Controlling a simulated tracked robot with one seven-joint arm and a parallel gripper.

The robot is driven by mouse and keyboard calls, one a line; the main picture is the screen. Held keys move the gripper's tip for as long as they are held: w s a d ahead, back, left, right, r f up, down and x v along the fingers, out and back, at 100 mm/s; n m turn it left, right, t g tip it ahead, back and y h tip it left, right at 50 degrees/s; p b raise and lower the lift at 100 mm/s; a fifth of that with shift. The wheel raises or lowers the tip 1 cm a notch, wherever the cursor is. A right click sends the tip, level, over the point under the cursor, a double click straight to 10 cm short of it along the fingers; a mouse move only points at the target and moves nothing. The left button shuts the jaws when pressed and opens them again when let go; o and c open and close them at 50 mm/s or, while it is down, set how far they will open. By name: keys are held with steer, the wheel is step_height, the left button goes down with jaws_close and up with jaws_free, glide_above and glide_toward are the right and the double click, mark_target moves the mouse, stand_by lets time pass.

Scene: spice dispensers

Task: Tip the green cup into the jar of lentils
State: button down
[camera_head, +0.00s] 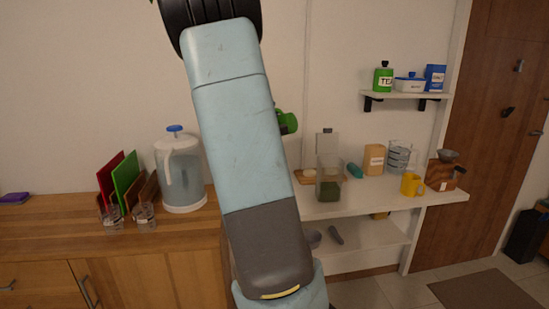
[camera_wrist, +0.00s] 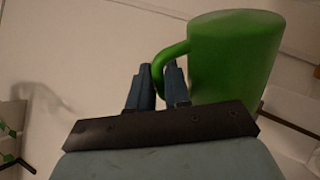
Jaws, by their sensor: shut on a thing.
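The green cup (camera_wrist: 237,55) is large in the wrist view, with its handle between the two fingers of my gripper (camera_wrist: 159,78). My gripper is shut on that handle, and the cup's body is right of the fingers. In the head view the cup (camera_head: 288,123) shows at the right edge of my arm, raised above the shelf and partly hidden; my fingers are hidden there. The jar of lentils (camera_head: 330,190) is a clear container with dark green contents, standing on the white shelf lower and to the right of the cup. The cup's inside is not visible.
On the white shelf (camera_head: 430,196) near the jar are a teal item (camera_head: 355,171), a tan box (camera_head: 374,160), a glass measuring jug (camera_head: 399,156) and a yellow mug (camera_head: 411,184). The wall above the jar is clear.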

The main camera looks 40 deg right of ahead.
mark_target(285, 122)
steer(key=shift+w+a+f+n+t+y+p, duration=0.15)
steer(key=shift+w+n+t+y+p, duration=0.3)
steer(key=shift+n, duration=0.4)
steer(key=shift+w+a+r+n+t+y+p, duration=0.15)
steer(key=shift+w+n+t+y+p, duration=0.15)
steer(key=shift+w+n, duration=0.4)
